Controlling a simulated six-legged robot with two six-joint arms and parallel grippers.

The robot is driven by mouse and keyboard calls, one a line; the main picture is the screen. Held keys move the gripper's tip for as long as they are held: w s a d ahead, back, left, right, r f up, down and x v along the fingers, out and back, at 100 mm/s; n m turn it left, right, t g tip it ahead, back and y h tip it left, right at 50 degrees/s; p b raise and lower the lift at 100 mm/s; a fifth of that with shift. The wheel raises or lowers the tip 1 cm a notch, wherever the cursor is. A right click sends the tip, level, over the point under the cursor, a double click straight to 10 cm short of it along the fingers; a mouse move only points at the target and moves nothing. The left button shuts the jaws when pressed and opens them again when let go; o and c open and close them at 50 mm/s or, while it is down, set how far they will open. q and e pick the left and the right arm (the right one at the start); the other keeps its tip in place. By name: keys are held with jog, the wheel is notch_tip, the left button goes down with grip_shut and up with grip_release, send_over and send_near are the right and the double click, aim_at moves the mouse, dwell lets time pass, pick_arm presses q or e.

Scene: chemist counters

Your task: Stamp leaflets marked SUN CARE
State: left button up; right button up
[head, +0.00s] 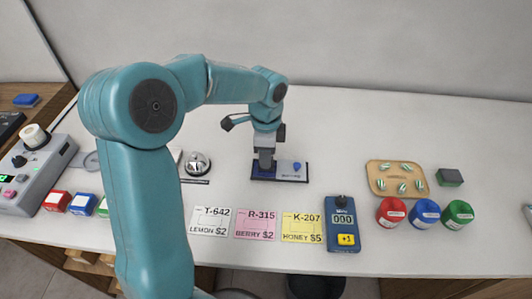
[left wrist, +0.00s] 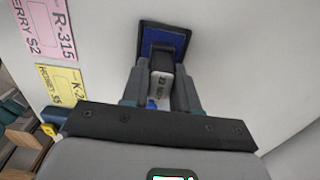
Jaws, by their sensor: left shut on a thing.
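My left gripper (head: 265,143) is shut on a small stamp (head: 265,161) with a dark grey base. In the left wrist view the stamp (left wrist: 162,62) sits between the fingers, its base over a blue ink pad (left wrist: 178,38). The pad in its dark tray (head: 255,176) shows under the gripper in the head view. I cannot tell whether the base touches the ink. No SUN CARE lettering is readable. My right gripper is not in view.
A bell (head: 197,163) stands left of the pad. A blue counter device (head: 343,226) reads 000. Red (head: 391,212), blue (head: 426,212) and green (head: 458,213) round containers stand right, before a wooden tray (head: 373,182). A grey machine (head: 34,172) stands far left.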

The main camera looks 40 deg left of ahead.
pick_arm(q)
jog(key=shift+f, duration=0.1)
notch_tip(320, 180, up, 7)
jog(key=p, duration=0.6)
dwell(0.3)
